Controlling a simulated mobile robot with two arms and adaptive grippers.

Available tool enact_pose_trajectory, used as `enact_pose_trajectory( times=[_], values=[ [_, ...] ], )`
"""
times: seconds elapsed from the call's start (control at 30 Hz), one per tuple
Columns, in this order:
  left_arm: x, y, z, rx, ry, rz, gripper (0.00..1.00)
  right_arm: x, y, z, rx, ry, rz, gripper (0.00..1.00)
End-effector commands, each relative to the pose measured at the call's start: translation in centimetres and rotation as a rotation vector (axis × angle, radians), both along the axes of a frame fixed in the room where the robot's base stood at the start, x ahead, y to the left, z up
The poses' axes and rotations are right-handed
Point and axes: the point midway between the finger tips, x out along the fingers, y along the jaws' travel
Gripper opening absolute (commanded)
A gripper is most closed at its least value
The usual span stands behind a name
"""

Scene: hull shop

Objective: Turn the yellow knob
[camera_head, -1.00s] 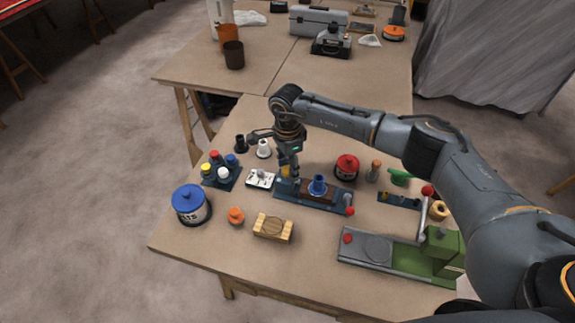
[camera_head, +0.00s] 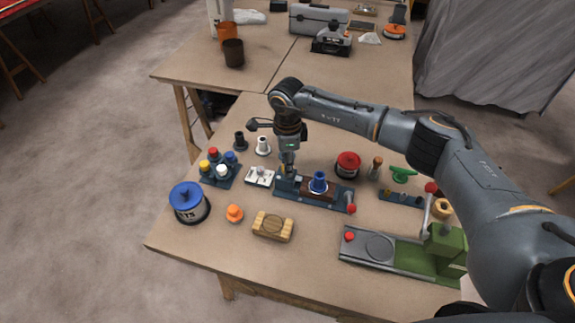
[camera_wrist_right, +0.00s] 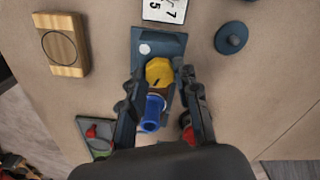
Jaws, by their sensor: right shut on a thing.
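The yellow knob (camera_wrist_right: 158,71) shows in the right wrist view, on a dark blue base (camera_wrist_right: 143,38). It has a dark pointer mark. My right gripper (camera_wrist_right: 158,78) points down with its two fingers on opposite sides of the knob, shut on it. In the head view the right gripper (camera_head: 287,172) is at the left end of the blue base (camera_head: 335,205) and hides most of the knob. A blue spool-like piece (camera_head: 319,182) stands beside it on the same base; it also shows in the right wrist view (camera_wrist_right: 151,113). My left gripper is not in view.
A white number plate (camera_head: 260,176) is just left of the base. A red-lidded can (camera_head: 348,164) stands behind it, a wooden block (camera_head: 273,226) in front. A green press-like device (camera_head: 440,250) is at right.

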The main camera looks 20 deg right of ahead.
Motion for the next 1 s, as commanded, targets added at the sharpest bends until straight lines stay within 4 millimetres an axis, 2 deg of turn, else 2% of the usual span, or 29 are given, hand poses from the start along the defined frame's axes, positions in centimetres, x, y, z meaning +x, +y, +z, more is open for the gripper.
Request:
enact_pose_trajectory(
  times=[0.4, 1.0],
  values=[
    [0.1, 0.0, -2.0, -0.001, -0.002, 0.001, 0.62, 0.0, 0.0, -0.2, 0.0, -0.001, -0.396, 0.0],
    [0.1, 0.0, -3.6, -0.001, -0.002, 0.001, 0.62, 0.0, 0.1, -0.1, 0.001, 0.0, -0.965, 0.0]
  ],
)
